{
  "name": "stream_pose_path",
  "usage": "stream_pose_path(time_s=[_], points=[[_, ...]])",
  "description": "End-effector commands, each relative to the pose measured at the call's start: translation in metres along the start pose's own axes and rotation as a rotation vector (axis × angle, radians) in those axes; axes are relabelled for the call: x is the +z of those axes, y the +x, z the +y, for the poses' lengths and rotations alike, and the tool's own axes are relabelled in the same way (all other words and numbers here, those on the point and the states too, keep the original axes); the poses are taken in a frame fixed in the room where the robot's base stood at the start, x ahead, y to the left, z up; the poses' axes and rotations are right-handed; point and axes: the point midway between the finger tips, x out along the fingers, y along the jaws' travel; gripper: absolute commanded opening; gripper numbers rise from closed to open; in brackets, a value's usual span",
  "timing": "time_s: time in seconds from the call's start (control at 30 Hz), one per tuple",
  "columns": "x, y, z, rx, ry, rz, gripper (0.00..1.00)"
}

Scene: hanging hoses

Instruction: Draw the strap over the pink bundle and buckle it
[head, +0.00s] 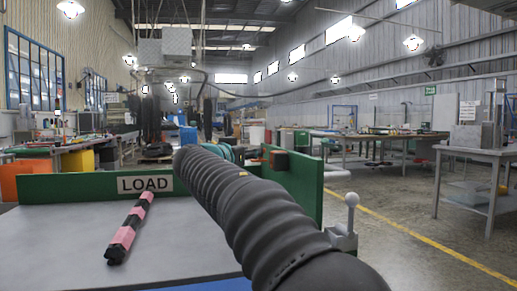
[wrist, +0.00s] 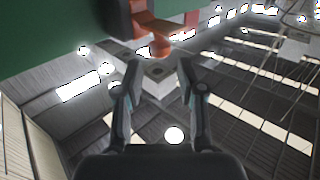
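The pink bundle (head: 124,237), crossed by black bands, lies lengthwise on the grey bed, left of my dark ribbed arm. No strap lies over it. An orange-brown piece on the green side wall, probably this housing, shows in the head view (head: 278,160). My gripper (wrist: 159,68) is open, its fingertips either side of a spot just below the strap end; I cannot tell if they touch it. My arm mostly hides the gripper in the head view.
A green end wall (head: 80,188) with a LOAD sign (head: 146,184) and a green side wall (head: 304,188) edge the bed. Work tables stand farther right.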

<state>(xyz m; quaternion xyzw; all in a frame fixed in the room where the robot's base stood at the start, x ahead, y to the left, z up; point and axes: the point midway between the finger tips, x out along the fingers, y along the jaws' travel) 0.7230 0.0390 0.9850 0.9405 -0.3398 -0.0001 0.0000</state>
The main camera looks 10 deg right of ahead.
Motion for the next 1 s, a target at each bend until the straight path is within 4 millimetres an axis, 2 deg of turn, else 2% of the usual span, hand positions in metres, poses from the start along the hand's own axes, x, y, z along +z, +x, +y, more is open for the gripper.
stream_pose_path(time_s=[0.1, 0.3, 0.47, 0.73, 0.77, 0.9, 1.0], points=[[-0.001, 0.022, 0.0, 0.003, -0.001, -0.001, 0.39], [-0.001, 0.046, 0.0, 0.002, -0.001, 0.0, 0.39], [-0.001, 0.053, 0.0, 0.0, 0.0, 0.001, 0.39], [0.0, 0.054, 0.0, 0.0, 0.0, 0.0, 0.39], [0.0, 0.054, 0.0, 0.0, 0.0, 0.0, 0.34], [0.0, 0.054, 0.0, 0.0, 0.0, 0.0, 0.0], [0.0, 0.054, 0.0, 0.0, 0.0, 0.0, 0.0]])
